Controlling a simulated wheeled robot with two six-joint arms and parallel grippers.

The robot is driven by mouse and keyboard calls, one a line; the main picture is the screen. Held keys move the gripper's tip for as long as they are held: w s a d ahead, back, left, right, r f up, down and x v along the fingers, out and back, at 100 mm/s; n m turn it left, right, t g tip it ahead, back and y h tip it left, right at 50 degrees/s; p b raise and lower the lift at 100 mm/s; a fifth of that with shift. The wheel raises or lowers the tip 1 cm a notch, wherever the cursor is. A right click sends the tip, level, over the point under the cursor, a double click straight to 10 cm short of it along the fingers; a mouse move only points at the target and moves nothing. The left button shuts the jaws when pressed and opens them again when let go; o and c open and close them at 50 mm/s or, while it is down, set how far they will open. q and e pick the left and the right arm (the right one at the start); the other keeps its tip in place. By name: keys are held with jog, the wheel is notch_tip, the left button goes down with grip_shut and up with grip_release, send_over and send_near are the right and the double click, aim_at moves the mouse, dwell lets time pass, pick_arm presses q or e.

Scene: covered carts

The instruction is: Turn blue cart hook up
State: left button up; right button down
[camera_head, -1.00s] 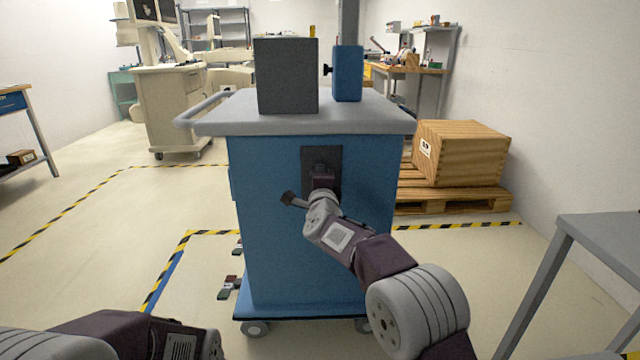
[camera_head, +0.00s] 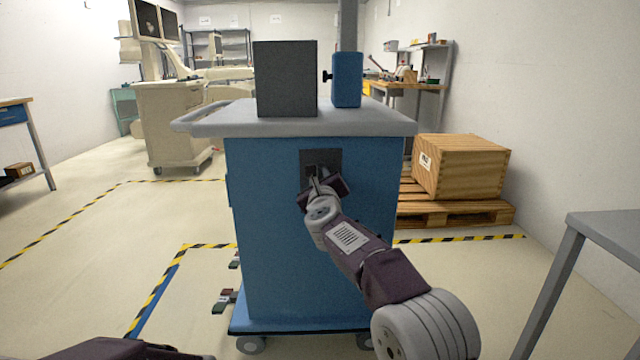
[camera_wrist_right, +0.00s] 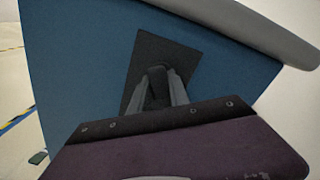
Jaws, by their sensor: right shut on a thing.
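The blue cart (camera_head: 270,240) with a grey top stands in front of me. A dark plate (camera_head: 309,157) is fixed high on its near face. My right gripper (camera_head: 316,176) is at this plate and covers most of the hook there. In the right wrist view, the two grey fingers (camera_wrist_right: 158,88) are shut on the dark hook (camera_wrist_right: 156,72), which stands out from the plate (camera_wrist_right: 182,62). The wrist view is tilted relative to the cart, so the gripper is rolled. Of my left arm, only a link shows at the bottom left; its gripper is out of view.
A dark grey box (camera_head: 286,80) and a small blue box (camera_head: 347,80) stand on the cart top. A wooden crate (camera_head: 461,167) on a pallet (camera_head: 455,212) is to the right. A grey table (camera_head: 610,222) is at the near right. The floor to the left is open.

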jog(key=m+b, duration=0.1)
jog(key=m, duration=0.2)
jog(key=m+b, duration=0.1)
jog(key=m, duration=0.2)
jog(key=shift+d+f, duration=0.15)
jog(key=shift+m, duration=0.3)
dwell(0.4)
jog(key=c, duration=1.2)
grip_release()
jog(key=shift+c, duration=0.2)
